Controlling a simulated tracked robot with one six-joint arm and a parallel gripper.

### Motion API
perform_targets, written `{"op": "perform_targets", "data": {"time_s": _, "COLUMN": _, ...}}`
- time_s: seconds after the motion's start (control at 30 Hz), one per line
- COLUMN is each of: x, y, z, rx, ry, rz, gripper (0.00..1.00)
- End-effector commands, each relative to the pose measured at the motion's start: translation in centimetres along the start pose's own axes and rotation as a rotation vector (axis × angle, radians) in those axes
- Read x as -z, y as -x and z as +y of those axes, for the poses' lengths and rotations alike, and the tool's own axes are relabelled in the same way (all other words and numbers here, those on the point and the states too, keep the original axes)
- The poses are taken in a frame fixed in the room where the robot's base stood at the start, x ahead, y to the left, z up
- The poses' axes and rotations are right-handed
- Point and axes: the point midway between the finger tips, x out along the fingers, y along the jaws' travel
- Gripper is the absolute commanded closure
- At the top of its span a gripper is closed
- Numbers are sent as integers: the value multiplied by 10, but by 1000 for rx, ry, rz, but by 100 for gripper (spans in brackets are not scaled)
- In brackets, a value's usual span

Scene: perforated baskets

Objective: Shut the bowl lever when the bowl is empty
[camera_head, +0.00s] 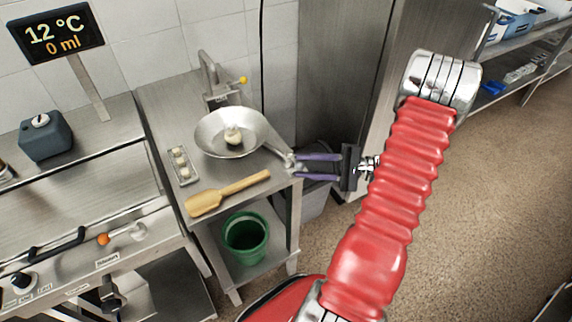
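A shallow metal bowl (209,140) stands on the steel side table, with a pale round lump (232,135) inside it. A short metal handle (284,156) sticks out from the bowl's right side. My gripper (297,165) has purple fingers and reaches in from the right. Its fingertips are at the handle's end, with a small gap showing between the fingers; whether they clasp the handle is unclear. A lever with an orange knob (103,239) is on the front of the left counter, above a small label too small to read. I cannot tell which lever belongs to the bowl.
A wooden spatula (228,194) and a small tray of pale balls (182,166) lie by the bowl. A tap with a yellow knob (243,80) stands behind it. A green bucket (245,238) is on the lower shelf. A display (56,35) reads 12 °C, 0 ml.

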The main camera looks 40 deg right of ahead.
Motion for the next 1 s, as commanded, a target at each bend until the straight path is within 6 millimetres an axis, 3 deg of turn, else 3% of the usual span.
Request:
{"op": "perform_targets", "data": {"time_s": 0.2, "x": 0, "y": -34, "z": 0, "rx": -2, "ry": -2, "rz": -3, "gripper": 70}}
{"op": "perform_targets", "data": {"time_s": 0.4, "x": 0, "y": -54, "z": 0, "rx": -1, "ry": 0, "rz": -1, "gripper": 70}}
{"op": "perform_targets", "data": {"time_s": 0.77, "x": 0, "y": -58, "z": 0, "rx": -1, "ry": 0, "rz": 0, "gripper": 70}}
{"op": "perform_targets", "data": {"time_s": 1.0, "x": 0, "y": -58, "z": 1, "rx": -1, "ry": -1, "rz": 0, "gripper": 86}}
